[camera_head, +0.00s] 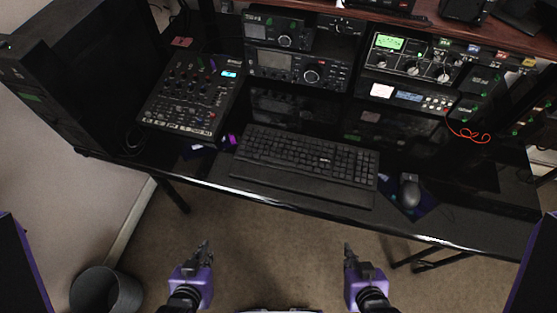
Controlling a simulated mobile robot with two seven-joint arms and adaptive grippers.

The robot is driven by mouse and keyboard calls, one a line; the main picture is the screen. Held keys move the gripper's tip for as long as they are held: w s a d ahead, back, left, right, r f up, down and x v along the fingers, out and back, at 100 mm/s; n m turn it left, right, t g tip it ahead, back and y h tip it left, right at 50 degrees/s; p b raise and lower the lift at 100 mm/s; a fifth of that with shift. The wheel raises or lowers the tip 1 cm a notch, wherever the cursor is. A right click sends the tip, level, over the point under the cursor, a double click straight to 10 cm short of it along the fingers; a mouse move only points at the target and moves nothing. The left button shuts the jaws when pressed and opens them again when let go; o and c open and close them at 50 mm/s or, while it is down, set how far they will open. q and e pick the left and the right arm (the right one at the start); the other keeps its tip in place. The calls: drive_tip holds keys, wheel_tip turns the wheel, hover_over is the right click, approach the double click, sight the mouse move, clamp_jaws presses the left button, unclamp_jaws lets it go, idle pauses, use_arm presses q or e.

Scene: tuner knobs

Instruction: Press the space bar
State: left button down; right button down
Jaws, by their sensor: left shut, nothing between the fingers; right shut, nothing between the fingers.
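A black keyboard (308,157) lies on the dark glossy desk, slightly angled, with a black wrist rest (300,185) along its front edge. The space bar is in the keyboard's front row, but I cannot pick it out from the other dark keys. My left gripper (206,246) is shut and empty, in front of the desk and below the keyboard's left part in the picture. My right gripper (348,248) is shut and empty, in front of the desk and below the keyboard's right part. Both are apart from the keyboard.
A mixer (193,95) stands left of the keyboard, and a mouse (409,191) lies to its right. Radio units (298,71) with knobs stand behind it. The desk's front edge (300,207) lies between my grippers and the keyboard. A bin (106,290) stands on the floor at left.

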use_arm(q)
drive_tip(key=shift+s+d, duration=0.1)
drive_tip(key=shift+d, duration=0.05)
drive_tip(key=shift+s+f, duration=0.1)
drive_tip(key=shift+s, duration=0.05)
drive_tip(key=shift+s+a, duration=0.15)
drive_tip(key=shift+a, duration=0.1)
idle(0.5)
drive_tip(key=shift+w+d, duration=0.15)
drive_tip(key=shift+w, duration=0.05)
